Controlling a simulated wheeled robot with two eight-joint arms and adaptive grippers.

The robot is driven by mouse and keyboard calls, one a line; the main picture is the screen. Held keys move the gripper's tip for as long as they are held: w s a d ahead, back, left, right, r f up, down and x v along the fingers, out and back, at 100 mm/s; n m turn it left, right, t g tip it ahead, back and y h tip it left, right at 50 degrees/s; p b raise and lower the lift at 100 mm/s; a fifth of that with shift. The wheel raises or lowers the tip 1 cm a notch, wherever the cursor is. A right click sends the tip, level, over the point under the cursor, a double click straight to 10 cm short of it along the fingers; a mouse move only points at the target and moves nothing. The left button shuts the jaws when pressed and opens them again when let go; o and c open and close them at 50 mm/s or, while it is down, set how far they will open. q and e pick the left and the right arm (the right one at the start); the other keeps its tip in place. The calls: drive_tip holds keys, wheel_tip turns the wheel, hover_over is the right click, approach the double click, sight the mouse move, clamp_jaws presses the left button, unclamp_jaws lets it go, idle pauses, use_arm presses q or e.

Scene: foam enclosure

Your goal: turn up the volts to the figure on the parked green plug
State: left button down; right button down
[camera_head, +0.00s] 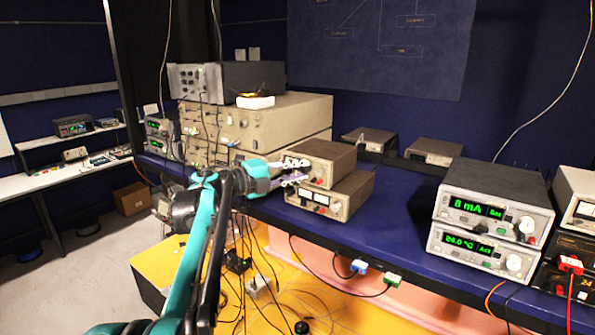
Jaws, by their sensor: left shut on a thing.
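My left gripper (301,171) reaches in from the left, its fingers closed at the front left of the upper brown box (332,158). It is shut on what appears to be a knob there; the fingers hide that part. My right gripper is not in view.
Two stacked units with green displays (495,200) stand at the right, the upper reading 8 mA. Black and red boxes are beyond them. Large beige instruments (285,118) stand behind my gripper. Cables hang below the bench edge. The blue bench top (400,220) between the stacks is clear.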

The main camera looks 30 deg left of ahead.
use_arm(q)
drive_tip(key=shift+f, duration=0.1)
drive_tip(key=c, duration=1.3)
unclamp_jaws()
drive_tip(key=shift+c, duration=0.2)
drive_tip(key=f+v, duration=0.1)
drive_tip(key=v, duration=1.1)
drive_tip(key=shift+r, duration=0.45)
drive_tip(key=shift+d, duration=0.1)
